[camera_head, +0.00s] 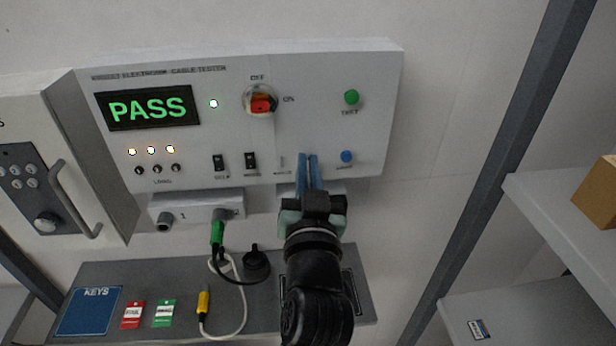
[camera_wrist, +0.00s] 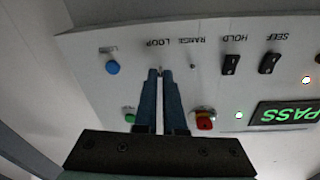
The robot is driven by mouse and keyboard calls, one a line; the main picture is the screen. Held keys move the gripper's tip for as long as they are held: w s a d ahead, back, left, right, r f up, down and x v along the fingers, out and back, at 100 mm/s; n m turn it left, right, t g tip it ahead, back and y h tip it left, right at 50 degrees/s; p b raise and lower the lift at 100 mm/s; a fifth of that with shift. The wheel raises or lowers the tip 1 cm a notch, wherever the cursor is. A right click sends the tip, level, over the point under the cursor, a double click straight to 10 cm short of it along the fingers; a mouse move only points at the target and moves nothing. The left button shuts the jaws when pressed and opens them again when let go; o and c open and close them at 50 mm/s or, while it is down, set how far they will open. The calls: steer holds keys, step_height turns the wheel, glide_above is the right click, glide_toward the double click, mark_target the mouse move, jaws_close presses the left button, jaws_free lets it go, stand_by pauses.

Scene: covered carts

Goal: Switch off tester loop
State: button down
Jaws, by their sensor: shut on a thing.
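The cable tester (camera_head: 235,75) is a white wall unit with a lit green PASS display (camera_head: 150,108). My gripper (camera_head: 308,157) is at its lower front, between the RANGE toggle (camera_head: 282,159) and a blue button (camera_head: 347,157). In the wrist view, which shows the panel upside down, my gripper (camera_wrist: 160,71) has its blue fingers nearly together at the LOOP label (camera_wrist: 160,42). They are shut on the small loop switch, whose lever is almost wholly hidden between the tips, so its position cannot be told.
A red rotary switch (camera_head: 262,104) marked OFF and ON and a green button (camera_head: 351,97) are above the fingers. Two black rockers (camera_head: 250,161) are to the left. A green plug (camera_head: 217,233) hangs below. A grey shelf (camera_head: 100,272) holds cards and a cable.

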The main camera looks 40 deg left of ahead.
steer(key=f+t+y+b, duration=0.1)
steer(key=t+b, duration=0.1)
steer(key=b, duration=0.6)
steer(key=f+t+y+b, duration=0.1)
steer(key=y+b, duration=0.1)
steer(key=b, duration=0.7)
steer(key=f+m+t+y+b, duration=0.1)
steer(key=t+b, duration=0.1)
steer(key=b, duration=0.6)
steer(key=shift+w+a+t+y+b, duration=0.2)
steer(key=shift+a+t+y+b, duration=0.1)
steer(key=shift+y+b, duration=0.4)
steer(key=shift+b, duration=0.65)
steer(key=shift+r+t, duration=0.2)
steer(key=shift+t, duration=0.1)
steer(key=c, duration=1)
jaws_free()
